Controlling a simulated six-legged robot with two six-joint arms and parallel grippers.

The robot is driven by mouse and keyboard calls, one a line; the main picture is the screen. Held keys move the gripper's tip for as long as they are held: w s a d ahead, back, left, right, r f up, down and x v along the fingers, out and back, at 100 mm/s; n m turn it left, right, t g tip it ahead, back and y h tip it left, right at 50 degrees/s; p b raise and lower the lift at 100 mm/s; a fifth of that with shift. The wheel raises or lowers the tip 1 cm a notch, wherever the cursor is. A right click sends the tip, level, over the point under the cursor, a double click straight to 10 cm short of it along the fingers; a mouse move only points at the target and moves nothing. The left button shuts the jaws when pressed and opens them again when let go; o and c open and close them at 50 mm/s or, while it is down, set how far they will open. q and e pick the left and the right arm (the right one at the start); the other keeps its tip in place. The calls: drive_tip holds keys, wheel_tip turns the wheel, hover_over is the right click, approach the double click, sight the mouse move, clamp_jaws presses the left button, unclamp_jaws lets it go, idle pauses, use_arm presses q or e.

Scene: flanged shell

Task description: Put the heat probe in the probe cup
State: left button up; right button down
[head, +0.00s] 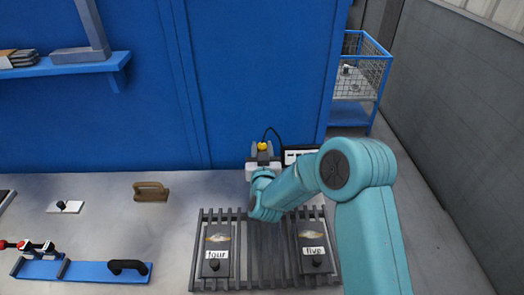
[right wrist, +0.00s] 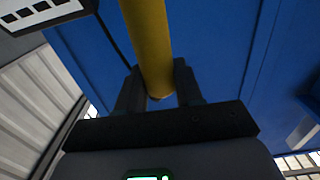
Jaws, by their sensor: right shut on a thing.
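The heat probe, a yellow rod, shows as a small yellow end (head: 262,146) at the top of my right gripper (head: 262,157) in the head view. In the right wrist view its yellow shaft (right wrist: 147,40) stands between the two dark fingers of my right gripper (right wrist: 158,80), which is shut on it. A black cable (head: 270,130) curves from beside the probe toward a white box with a dark display (head: 298,155). I cannot make out the probe cup; my right arm and gripper hide part of that area. My left gripper is not in view.
A slatted dark rack (head: 265,255) holds plates labelled "four" (head: 217,254) and "five" (head: 313,251). A brown handled block (head: 151,192) and a blue bar (head: 85,270) lie on the grey table to the left. A wire basket cart (head: 358,75) stands behind right.

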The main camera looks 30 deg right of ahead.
drive_tip(key=shift+f, duration=0.45)
drive_tip(key=shift+s, duration=0.2)
drive_tip(key=shift+w+f, duration=0.1)
drive_tip(key=shift+f, duration=0.05)
drive_tip(key=c, duration=0.7)
unclamp_jaws()
drive_tip(key=shift+c, duration=0.2)
drive_tip(key=b+v, duration=0.3)
drive_tip(key=v, duration=0.9)
